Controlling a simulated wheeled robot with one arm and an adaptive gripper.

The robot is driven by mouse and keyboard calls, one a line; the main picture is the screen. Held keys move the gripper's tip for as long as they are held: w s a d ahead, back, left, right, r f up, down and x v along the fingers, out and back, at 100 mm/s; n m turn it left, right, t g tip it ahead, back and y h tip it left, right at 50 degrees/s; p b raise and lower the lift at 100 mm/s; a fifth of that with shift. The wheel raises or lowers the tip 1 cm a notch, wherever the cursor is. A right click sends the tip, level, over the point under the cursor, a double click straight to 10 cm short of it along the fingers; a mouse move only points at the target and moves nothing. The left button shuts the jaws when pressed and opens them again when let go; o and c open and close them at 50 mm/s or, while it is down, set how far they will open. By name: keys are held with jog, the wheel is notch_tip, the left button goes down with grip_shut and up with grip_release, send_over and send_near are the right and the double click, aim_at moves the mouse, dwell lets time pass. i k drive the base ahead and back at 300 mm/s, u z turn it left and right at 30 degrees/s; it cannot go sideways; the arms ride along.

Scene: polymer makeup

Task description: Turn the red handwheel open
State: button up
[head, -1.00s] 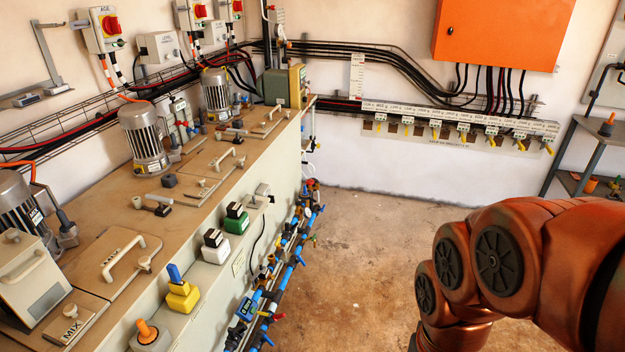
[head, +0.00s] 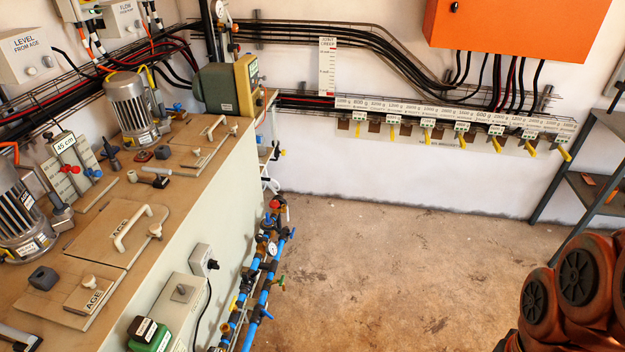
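A small red part (head: 274,204) sits at the far upper end of the blue pipe run (head: 264,290), low along the side of the long tank. It may be the red handwheel, but it is too small to tell its form or whether it is open. Small red knobs (head: 75,172) also show on a panel by the 45 cm sign at the left. My orange-brown arm fills the lower right corner. My gripper is not in view.
The long tank (head: 225,190) with motors and lids on top fills the left. Bare floor (head: 380,260) lies between the pipes and my arm. A grey shelf (head: 592,190) stands at the right, and an orange cabinet (head: 510,35) hangs on the back wall.

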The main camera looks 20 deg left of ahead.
aim_at(273, 204)
jog(key=u, duration=0.05)
jog(key=i, duration=1.65)
jog(key=u, duration=1.35)
jog(key=i, duration=0.95)
jog(key=u, duration=1.25)
jog(key=i, duration=0.15)
jog(key=z, duration=0.1)
